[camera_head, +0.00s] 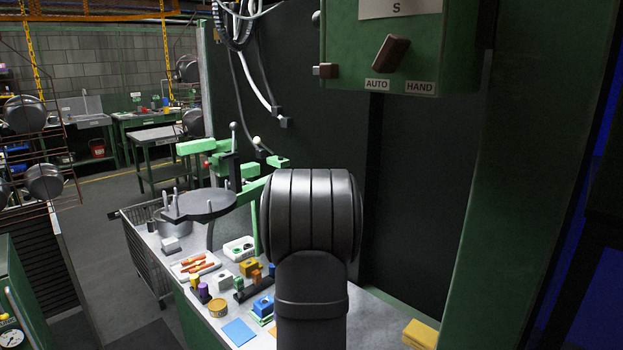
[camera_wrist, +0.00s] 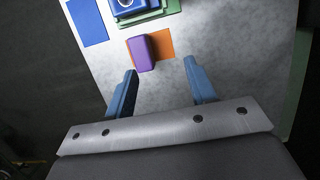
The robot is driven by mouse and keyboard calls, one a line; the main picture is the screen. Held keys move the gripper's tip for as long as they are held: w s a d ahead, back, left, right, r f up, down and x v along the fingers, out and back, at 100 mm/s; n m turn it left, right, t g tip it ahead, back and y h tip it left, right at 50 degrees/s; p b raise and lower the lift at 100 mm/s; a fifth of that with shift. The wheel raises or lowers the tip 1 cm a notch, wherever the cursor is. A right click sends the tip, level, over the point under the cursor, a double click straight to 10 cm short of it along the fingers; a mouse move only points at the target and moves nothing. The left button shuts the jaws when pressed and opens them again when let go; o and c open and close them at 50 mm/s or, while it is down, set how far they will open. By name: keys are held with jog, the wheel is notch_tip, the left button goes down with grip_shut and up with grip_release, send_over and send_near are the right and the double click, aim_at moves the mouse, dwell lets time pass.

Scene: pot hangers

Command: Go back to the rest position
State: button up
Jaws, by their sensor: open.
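My gripper (camera_wrist: 160,84) shows in the wrist view with its two blue fingers apart, over the grey worktop. Nothing is between the fingers. A purple block (camera_wrist: 142,54) lies just beyond the fingertips, partly over an orange square (camera_wrist: 163,43). I cannot tell how far the fingers are above the worktop. In the head view my dark arm fills the middle and the gripper is hidden behind it.
A green control box (camera_head: 450,50) hangs at upper right. A dark round plate stand (camera_head: 200,206) rises at left.

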jog(key=w+a+f, duration=0.1)
jog(key=w+a, duration=0.2)
jog(key=a, duration=0.3)
jog(key=w+a+f, duration=0.1)
jog(key=w+a, duration=0.2)
jog(key=a, duration=0.4)
jog(key=shift+f, duration=0.3)
jog(key=shift+w+a, duration=0.1)
